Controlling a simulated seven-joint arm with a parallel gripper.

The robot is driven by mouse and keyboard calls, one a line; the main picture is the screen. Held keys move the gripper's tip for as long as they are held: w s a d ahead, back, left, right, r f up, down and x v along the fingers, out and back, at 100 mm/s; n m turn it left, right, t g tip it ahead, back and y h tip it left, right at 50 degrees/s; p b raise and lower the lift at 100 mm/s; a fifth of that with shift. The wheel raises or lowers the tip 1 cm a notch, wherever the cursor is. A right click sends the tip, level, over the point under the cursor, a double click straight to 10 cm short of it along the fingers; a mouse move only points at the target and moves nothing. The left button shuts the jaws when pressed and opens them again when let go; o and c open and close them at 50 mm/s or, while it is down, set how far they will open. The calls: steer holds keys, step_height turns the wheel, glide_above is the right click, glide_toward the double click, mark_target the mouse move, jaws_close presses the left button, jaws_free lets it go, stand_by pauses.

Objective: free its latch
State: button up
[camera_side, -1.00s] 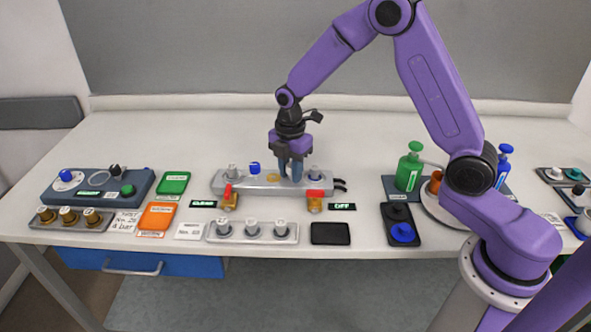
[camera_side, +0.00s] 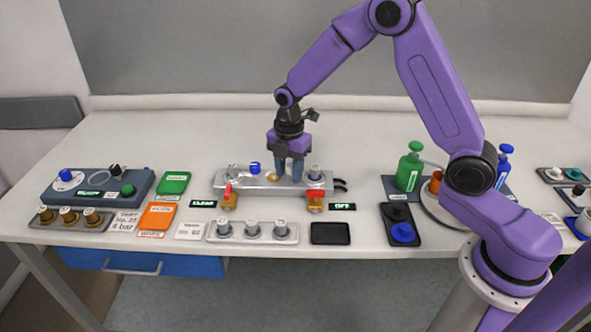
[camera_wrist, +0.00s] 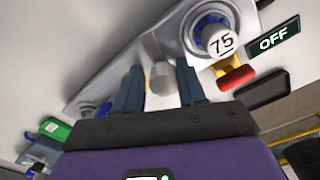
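A long grey panel (camera_side: 275,189) with several knobs lies at mid-table. It has a red-handled brass piece at its front left (camera_side: 229,200) and another at its front right (camera_side: 315,200). The right red handle (camera_wrist: 236,77) and a white knob marked 75 (camera_wrist: 218,40) show to the right. I cannot tell which part is the latch.
Small displays flank the panel; the right one reads OFF (camera_side: 342,207). In front lie a grey block with three knobs (camera_side: 253,239) and a black pad (camera_side: 330,233). The back of the table is clear.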

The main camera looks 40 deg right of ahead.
mark_target(291, 165)
steer(key=shift+s+d, duration=0.1)
steer(key=shift+d, duration=0.45)
steer(key=shift+w+r, duration=0.15)
steer(key=shift+r, duration=1.05)
steer(key=shift+w+r, duration=0.15)
steer(key=shift+r, duration=1)
steer(key=shift+s+r, duration=0.2)
steer(key=shift+r, duration=0.2)
steer(key=shift+a+r, duration=0.2)
steer(key=shift+r, duration=0.05)
steer(key=shift+s+r, duration=0.1)
steer(key=shift+r, duration=1.9)
steer(key=shift+f, duration=1.45)
